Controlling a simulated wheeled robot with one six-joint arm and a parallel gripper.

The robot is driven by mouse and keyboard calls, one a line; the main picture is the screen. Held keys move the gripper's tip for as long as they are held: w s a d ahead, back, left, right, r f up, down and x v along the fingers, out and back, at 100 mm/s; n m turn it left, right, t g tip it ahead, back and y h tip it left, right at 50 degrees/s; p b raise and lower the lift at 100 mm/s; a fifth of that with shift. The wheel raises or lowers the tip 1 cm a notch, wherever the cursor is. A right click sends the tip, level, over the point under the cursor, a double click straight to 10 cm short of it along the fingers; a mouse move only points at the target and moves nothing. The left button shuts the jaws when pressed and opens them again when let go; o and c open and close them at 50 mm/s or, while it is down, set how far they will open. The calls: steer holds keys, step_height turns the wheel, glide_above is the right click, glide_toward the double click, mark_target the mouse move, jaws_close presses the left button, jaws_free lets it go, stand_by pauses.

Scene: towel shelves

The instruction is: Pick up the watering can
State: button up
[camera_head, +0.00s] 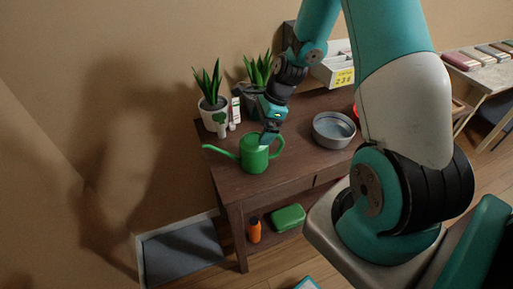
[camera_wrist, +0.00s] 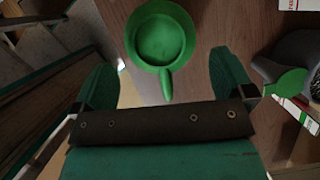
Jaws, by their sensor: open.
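The green watering can (camera_head: 254,155) stands upright on the dark wooden table. Its spout points left and its handle loop is on the right. My gripper (camera_head: 269,138) is above and beside the handle, pointing down. In the wrist view, the can (camera_wrist: 160,38) is seen from above at the top centre, with its handle reaching down between my two fingers. My gripper (camera_wrist: 164,82) is open there, with clear gaps on both sides of the handle. The spout is not visible in the wrist view.
Potted plants (camera_head: 212,108) and small bottles (camera_head: 235,112) stand behind the can. A grey metal bowl (camera_head: 334,129) is to the right, before a white box (camera_head: 336,68). The lower shelf holds an orange bottle (camera_head: 254,230) and a green case (camera_head: 288,218). The table front is clear.

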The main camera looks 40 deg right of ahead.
mark_target(255, 138)
steer(key=shift+p+x, duration=0.8)
steer(key=shift+x, duration=2)
steer(key=shift+c, duration=0.2)
steer(key=c, duration=1.3)
step_height(255, 138, up, 20)
steer(key=shift+r+b, duration=0.1)
steer(key=shift+b, duration=0.75)
